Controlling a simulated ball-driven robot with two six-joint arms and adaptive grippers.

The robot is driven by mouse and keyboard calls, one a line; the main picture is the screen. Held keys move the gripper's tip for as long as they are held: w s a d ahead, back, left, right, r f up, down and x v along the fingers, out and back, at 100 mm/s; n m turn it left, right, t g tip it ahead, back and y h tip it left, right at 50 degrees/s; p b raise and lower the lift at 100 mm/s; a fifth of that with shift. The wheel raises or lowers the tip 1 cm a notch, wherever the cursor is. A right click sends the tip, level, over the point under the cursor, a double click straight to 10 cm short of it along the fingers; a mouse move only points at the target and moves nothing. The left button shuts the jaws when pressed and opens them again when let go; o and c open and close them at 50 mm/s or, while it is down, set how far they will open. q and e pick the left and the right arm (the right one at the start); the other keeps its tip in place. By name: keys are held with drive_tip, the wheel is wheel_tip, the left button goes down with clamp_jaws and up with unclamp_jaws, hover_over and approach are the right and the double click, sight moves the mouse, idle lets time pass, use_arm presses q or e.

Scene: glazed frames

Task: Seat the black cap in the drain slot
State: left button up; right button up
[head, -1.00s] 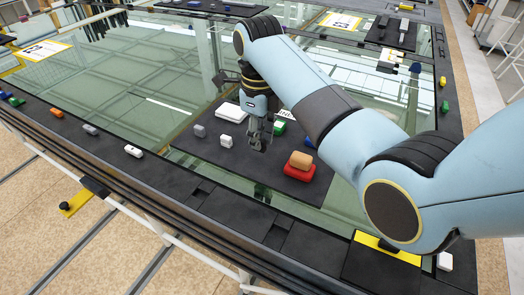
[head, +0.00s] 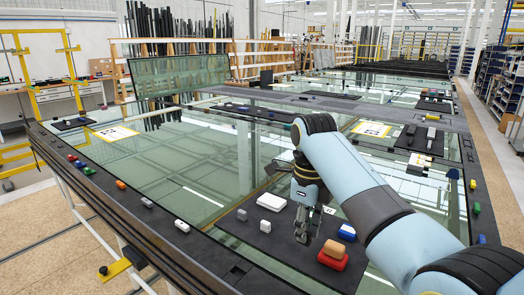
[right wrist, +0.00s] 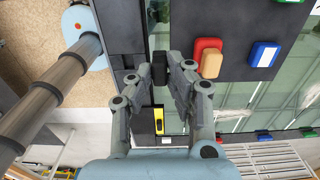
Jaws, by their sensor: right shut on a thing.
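My right gripper (head: 302,236) points down over the dark mat in the head view, left of a red block with a tan block on it. In the right wrist view its two fingers (right wrist: 159,76) are shut on a small black piece, the black cap (right wrist: 159,66). The cap is hard to make out in the head view. The black frame edge (head: 160,238) runs along the near side of the glass; a darker recess (head: 238,270) shows in it, but I cannot tell if it is the drain slot. My left gripper is out of view.
A red block (head: 332,264) carries a tan block (head: 335,247) right of the gripper. A blue-and-white block (head: 347,232), a white case (head: 271,202) and a small white block (head: 265,226) are near. Several small coloured blocks line the left frame edge.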

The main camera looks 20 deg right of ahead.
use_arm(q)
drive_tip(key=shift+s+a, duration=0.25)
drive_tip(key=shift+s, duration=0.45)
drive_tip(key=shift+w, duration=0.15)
use_arm(e)
drive_tip(key=shift+a+r, duration=0.1)
wheel_tip(320, 180, up, 3)
drive_tip(key=shift+f, duration=0.15)
drive_tip(key=s+d+f+b, duration=0.1)
drive_tip(key=s+d+f, duration=0.15)
drive_tip(key=s, duration=0.65)
drive_tip(key=s+d+f+b, duration=0.1)
drive_tip(key=s+d+f, duration=0.15)
drive_tip(key=s, duration=0.75)
drive_tip(key=w+a+f, duration=0.2)
drive_tip(key=w, duration=0.1)
drive_tip(key=w+a+f+p, duration=0.1)
drive_tip(key=w+a+f, duration=0.1)
drive_tip(key=w, duration=0.1)
drive_tip(key=w+a+f, duration=0.2)
drive_tip(key=w, duration=0.1)
drive_tip(key=shift+w+a+f, duration=0.25)
drive_tip(key=shift+a+f, duration=0.05)
use_arm(q)
drive_tip(key=shift+p, duration=0.5)
use_arm(e)
drive_tip(key=shift+f, duration=2.05)
